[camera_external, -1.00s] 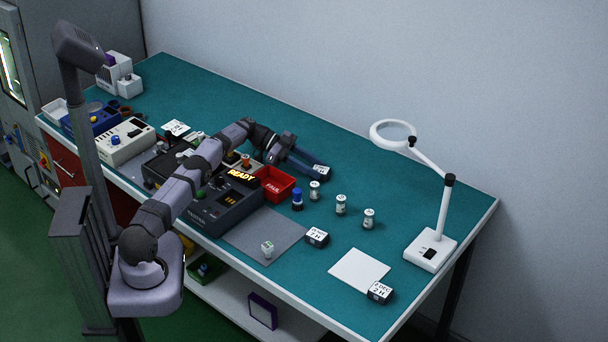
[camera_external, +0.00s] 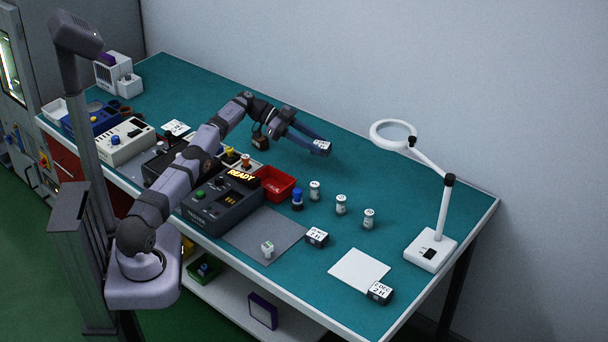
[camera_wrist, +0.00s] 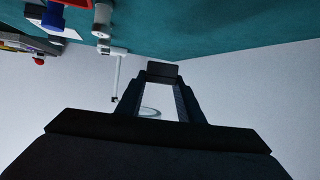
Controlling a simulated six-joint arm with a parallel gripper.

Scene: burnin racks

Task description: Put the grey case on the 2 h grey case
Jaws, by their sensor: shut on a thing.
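My gripper (camera_external: 314,143) is shut on a small dark grey case (camera_external: 322,149) with a white label and holds it above the back of the green bench. The held case's print is too small to read. In the wrist view the case (camera_wrist: 162,70) shows as a dark block between the fingertips. Two similar dark cases with white labels stand on the bench. One case (camera_external: 379,293), at the front corner beside the white sheet, seems to read "2 H". The other case (camera_external: 317,238) stands by the grey mat; its number is not clear.
Several white cylinders (camera_external: 341,205) and a blue-topped one (camera_external: 297,199) stand mid-bench. A red tray (camera_external: 275,184) and the tester showing READY (camera_external: 222,205) are left of them. A magnifier lamp (camera_external: 430,250) stands at right.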

